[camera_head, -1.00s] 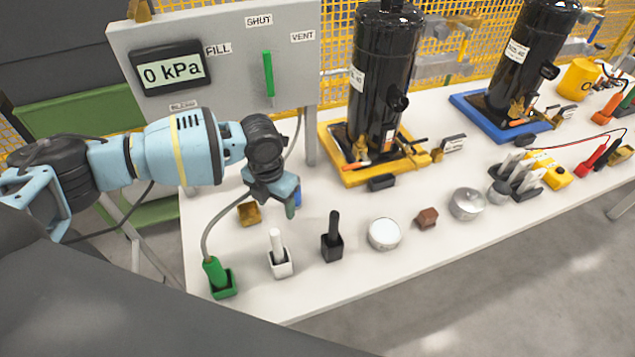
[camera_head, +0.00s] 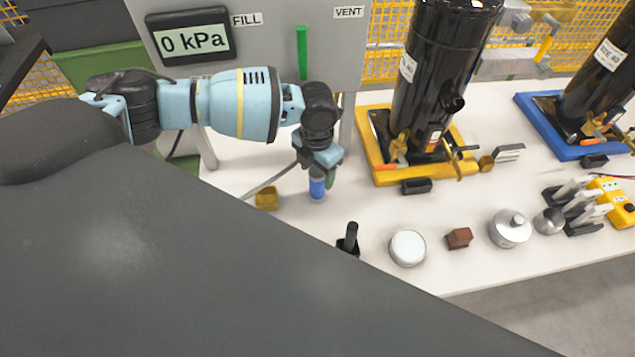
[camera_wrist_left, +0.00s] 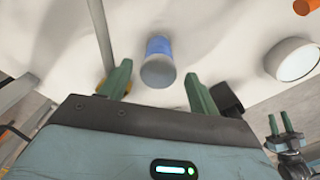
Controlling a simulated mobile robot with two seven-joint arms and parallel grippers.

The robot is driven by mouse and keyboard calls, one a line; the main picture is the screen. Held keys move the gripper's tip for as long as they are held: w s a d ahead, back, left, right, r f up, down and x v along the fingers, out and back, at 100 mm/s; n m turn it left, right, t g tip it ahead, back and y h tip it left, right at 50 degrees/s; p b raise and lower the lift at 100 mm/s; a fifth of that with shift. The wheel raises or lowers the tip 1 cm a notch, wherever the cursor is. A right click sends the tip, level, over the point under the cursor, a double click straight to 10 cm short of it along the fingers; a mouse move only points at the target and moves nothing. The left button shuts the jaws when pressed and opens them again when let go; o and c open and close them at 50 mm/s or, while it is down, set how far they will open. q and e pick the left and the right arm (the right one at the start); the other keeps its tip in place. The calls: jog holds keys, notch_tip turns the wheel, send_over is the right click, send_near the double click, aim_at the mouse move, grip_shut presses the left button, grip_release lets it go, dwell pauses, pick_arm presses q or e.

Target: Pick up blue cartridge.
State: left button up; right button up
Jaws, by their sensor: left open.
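The blue cartridge (camera_head: 317,188) is a small cylinder, blue with a pale end, standing on the white table below my left gripper (camera_head: 322,174). In the left wrist view the cartridge (camera_wrist_left: 158,62) lies ahead of and between the two green fingers of my left gripper (camera_wrist_left: 158,88). The fingers are open, with a visible gap on each side of the cartridge. In the head view one finger partly overlaps it. My right gripper (camera_wrist_left: 280,126) shows small at the lower right of the left wrist view, its two fingers apart and empty.
A brass-coloured block (camera_head: 267,199) is left of the cartridge. A black holder (camera_head: 348,240), a white-topped round tin (camera_head: 407,248) and a brown hex piece (camera_head: 459,238) stand nearer the front. A black compressor on a yellow tray (camera_head: 385,178) is to the right. The grey panel (camera_head: 350,50) rises behind.

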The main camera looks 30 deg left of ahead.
pick_arm(q)
jog(key=shift+w+a+f, duration=0.1)
jog(key=shift+f, duration=1.25)
jog(key=shift+w+f, duration=0.1)
jog(key=shift+f, duration=1.25)
jog(key=c, duration=1.1)
jog(key=shift+c, duration=0.2)
jog(key=shift+r, duration=0.1)
